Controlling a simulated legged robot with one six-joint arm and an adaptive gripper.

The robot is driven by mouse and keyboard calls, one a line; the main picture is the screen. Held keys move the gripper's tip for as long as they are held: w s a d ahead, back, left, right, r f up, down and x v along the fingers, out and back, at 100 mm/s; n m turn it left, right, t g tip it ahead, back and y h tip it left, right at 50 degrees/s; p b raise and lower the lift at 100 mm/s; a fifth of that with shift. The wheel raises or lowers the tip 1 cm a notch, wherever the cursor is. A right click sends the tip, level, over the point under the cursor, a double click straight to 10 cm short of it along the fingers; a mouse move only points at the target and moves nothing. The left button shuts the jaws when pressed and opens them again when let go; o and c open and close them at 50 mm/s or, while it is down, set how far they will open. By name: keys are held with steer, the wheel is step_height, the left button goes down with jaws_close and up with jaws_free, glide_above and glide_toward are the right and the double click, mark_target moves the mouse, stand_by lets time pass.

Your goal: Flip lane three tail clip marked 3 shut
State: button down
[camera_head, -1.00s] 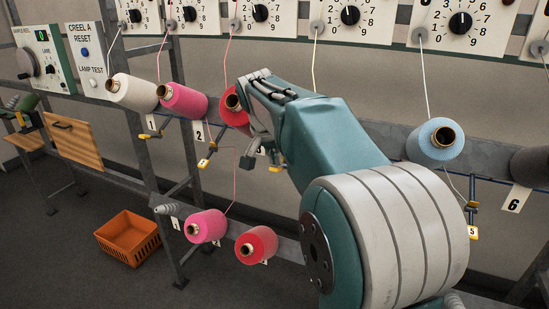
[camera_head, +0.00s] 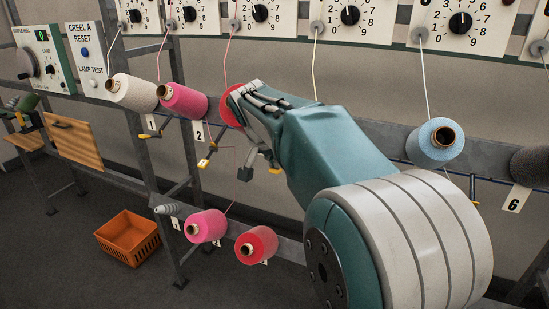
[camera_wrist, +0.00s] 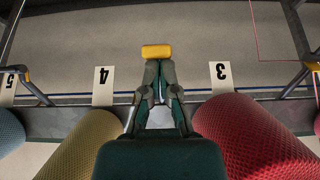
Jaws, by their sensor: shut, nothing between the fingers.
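The lane three tail clip, a small yellow tab (camera_wrist: 157,51), lies just beyond my fingertips in the wrist view, between the upside-down plates 3 (camera_wrist: 221,76) and 4 (camera_wrist: 103,86). Its own marking cannot be read. It also shows in the head view (camera_head: 275,170), partly behind my arm. My gripper (camera_wrist: 158,76) is shut and empty, its tips in line with the tab. I cannot tell whether they touch it. In the head view, my wrist covers plate 3 and part of the lane three red cone (camera_head: 230,108).
The lane two clip (camera_head: 204,163) hangs left of my gripper. Pink (camera_head: 184,101) and blue (camera_head: 438,141) cones stand along the rail. Lower pink (camera_head: 206,226) and red (camera_head: 257,245) cones sit below. An orange crate (camera_head: 128,239) is on the floor. Thread strands run upward near my wrist.

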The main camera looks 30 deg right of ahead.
steer(key=shift+s+a+f+t+h, duration=0.2)
steer(key=shift+a+f+t+h, duration=0.1)
steer(key=shift+f+t+h, duration=0.3)
steer(key=shift+s+a+f+t+h, duration=0.25)
steer(key=shift+f+t+h, duration=0.2)
steer(key=shift+h, duration=0.25)
steer(key=shift+f, duration=0.4)
steer(key=shift+r, duration=0.1)
steer(key=shift+r, duration=0.75)
